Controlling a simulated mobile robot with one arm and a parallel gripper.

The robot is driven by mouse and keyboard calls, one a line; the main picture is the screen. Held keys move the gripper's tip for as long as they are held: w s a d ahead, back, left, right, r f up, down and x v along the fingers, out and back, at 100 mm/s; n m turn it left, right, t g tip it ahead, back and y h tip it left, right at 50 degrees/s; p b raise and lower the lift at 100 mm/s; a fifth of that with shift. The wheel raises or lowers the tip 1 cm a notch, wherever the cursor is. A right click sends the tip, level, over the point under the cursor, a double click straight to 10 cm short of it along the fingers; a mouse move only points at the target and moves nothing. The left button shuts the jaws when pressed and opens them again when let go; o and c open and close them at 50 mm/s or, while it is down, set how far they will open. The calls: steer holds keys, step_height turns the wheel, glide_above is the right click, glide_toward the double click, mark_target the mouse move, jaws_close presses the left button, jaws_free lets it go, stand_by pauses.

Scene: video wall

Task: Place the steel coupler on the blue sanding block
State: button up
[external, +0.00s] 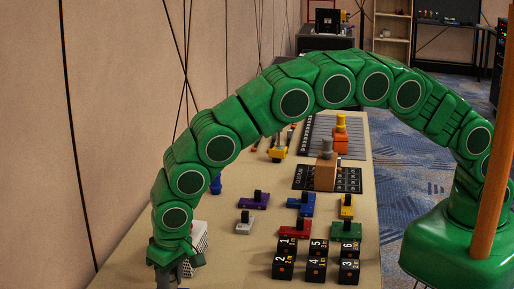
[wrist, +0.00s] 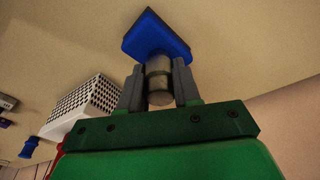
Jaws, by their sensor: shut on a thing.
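In the wrist view, my gripper (wrist: 158,88) is shut on the steel coupler (wrist: 159,80), a grey cylinder with a darker band. The blue sanding block (wrist: 155,35) lies on the table just beyond the fingertips, in line with the coupler. The coupler's far end overlaps the block in the picture; I cannot tell whether they touch. In the external view, my gripper (external: 173,272) points down at the lower left, near the table's left edge.
A white perforated box (wrist: 92,97) stands close beside my gripper; it also shows in the external view (external: 199,238). A small blue object (wrist: 30,147) is farther off. Several dark numbered cubes (external: 316,262) and coloured knobbed blocks (external: 300,204) stand to the right. A wall runs along the left.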

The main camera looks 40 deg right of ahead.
steer(key=o, duration=1.1)
steer(key=shift+c, duration=0.2)
step_height(320, 180, up, 12)
steer(key=s, duration=0.1)
steer(key=shift+s+d, duration=0.35)
steer(key=shift+d, duration=0.05)
steer(key=shift+r, duration=0.1)
